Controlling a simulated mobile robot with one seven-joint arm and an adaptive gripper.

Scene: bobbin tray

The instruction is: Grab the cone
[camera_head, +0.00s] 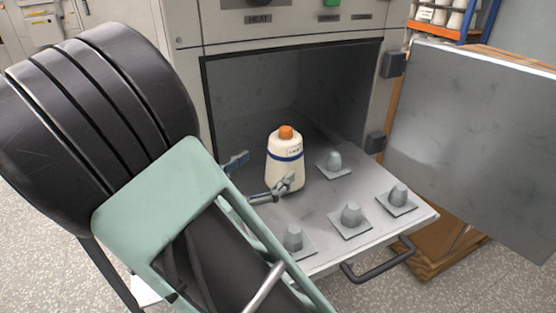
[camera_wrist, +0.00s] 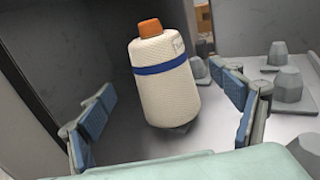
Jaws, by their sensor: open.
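The cone (camera_head: 284,162) is a cream yarn cone with a blue band and an orange tip. It stands upright on the metal tray (camera_head: 376,236), toward the oven side. In the wrist view the cone (camera_wrist: 165,95) looks slightly tilted and sits between the two open fingers of my gripper (camera_wrist: 165,115). In the head view my gripper (camera_head: 258,178) is at the cone's left and front, with one finger overlapping the cone's lower part. I cannot tell whether either finger touches the cone.
Several grey pegs on square plates stand on the tray, including a front peg (camera_head: 351,214), a right peg (camera_head: 398,196) and a back peg (camera_head: 334,163). The oven opening (camera_head: 235,110) is behind. The open door (camera_head: 478,140) stands at right. A handle (camera_head: 378,264) juts from the tray's front.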

